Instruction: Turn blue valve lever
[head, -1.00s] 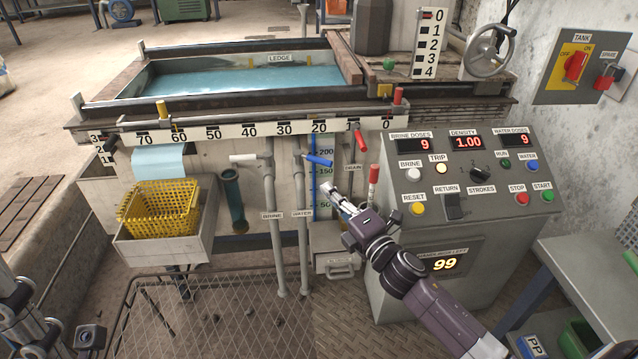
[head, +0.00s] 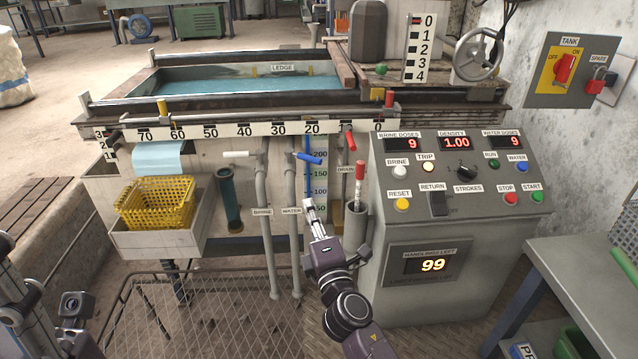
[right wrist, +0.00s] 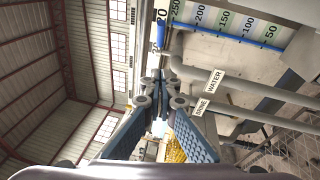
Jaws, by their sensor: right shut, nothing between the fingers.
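The blue valve lever (head: 308,158) sits on top of the WATER pipe (head: 290,215), its free end pointing right and slightly down. My right gripper (head: 311,203) is shut and empty, its tips pointing up, below the lever and apart from it in the head view. In the right wrist view, my right gripper's fingertips (right wrist: 156,78) are together, and a blue piece that looks like the lever (right wrist: 161,32) is above them. Parts of my left arm show at the lower left of the head view; its fingers do not show.
A white lever (head: 238,154) is left of the blue one, and a red lever (head: 350,141) is to the right. A red-topped rod (head: 360,171) stands near my right gripper. The control panel (head: 465,225) is right, a yellow basket (head: 155,203) left.

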